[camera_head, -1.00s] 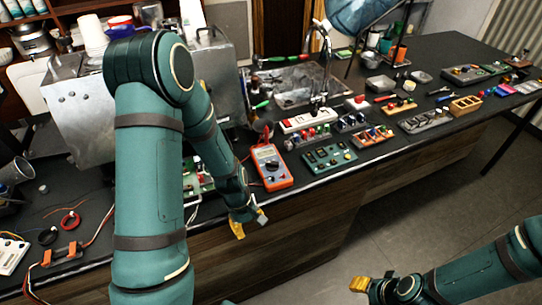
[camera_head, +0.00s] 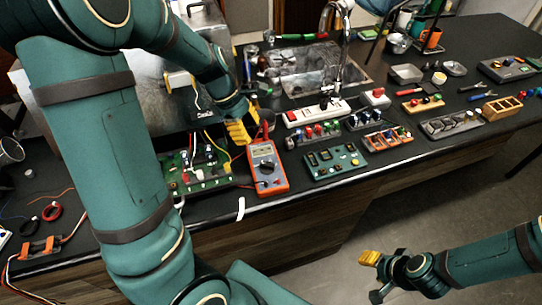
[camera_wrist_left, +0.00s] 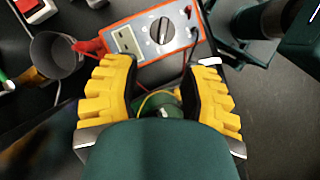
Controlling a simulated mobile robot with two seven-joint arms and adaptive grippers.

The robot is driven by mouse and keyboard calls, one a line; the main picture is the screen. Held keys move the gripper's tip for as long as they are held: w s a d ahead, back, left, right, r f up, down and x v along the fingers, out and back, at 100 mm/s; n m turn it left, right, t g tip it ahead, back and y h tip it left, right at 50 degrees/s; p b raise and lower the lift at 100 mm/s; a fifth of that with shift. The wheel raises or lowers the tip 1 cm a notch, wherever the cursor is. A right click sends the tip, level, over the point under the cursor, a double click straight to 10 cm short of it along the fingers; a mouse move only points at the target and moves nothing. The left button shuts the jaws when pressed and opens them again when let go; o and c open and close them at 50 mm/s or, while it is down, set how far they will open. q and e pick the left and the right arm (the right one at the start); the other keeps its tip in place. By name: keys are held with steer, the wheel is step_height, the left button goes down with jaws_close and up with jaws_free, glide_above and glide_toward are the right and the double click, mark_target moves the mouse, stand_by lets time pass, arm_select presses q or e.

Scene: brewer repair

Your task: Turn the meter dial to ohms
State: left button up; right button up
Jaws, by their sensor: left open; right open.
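The orange meter (camera_head: 267,167) lies on the dark bench near its front edge. Its grey face has a small display and a round dark dial (camera_wrist_left: 162,30), which shows clearly in the left wrist view. The meter (camera_wrist_left: 128,40) is beyond my left fingertips there. My left gripper (camera_head: 240,128) has yellow fingers and is open and empty, just behind and left of the meter; it also shows in the left wrist view (camera_wrist_left: 160,75). I cannot tell its exact height. My right gripper (camera_head: 372,275) is open and empty, away from the bench over the floor.
A green circuit board (camera_head: 200,168) with wires is left of the meter. A dark green button panel (camera_head: 335,161) is on its right, and a white power strip (camera_head: 318,112) is behind. A grey cup (camera_wrist_left: 55,55) stands near the meter's red lead.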

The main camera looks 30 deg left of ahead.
mark_target(266, 164)
arm_select(q)
steer(key=b+x, duration=0.1)
steer(key=x, duration=0.3)
steer(key=b+x, duration=0.1)
steer(key=x, duration=0.2)
steer(key=b+x, duration=0.1)
steer(key=x, duration=0.3)
steer(key=shift+s+d+f, duration=0.1)
steer(key=shift+s+f, duration=0.2)
steer(key=shift+f, duration=0.05)
steer(key=shift+w+d+f, duration=0.1)
steer(key=shift+d+f, duration=0.1)
steer(key=shift+f, duration=0.3)
steer(key=shift+c, duration=0.4)
jaws_close()
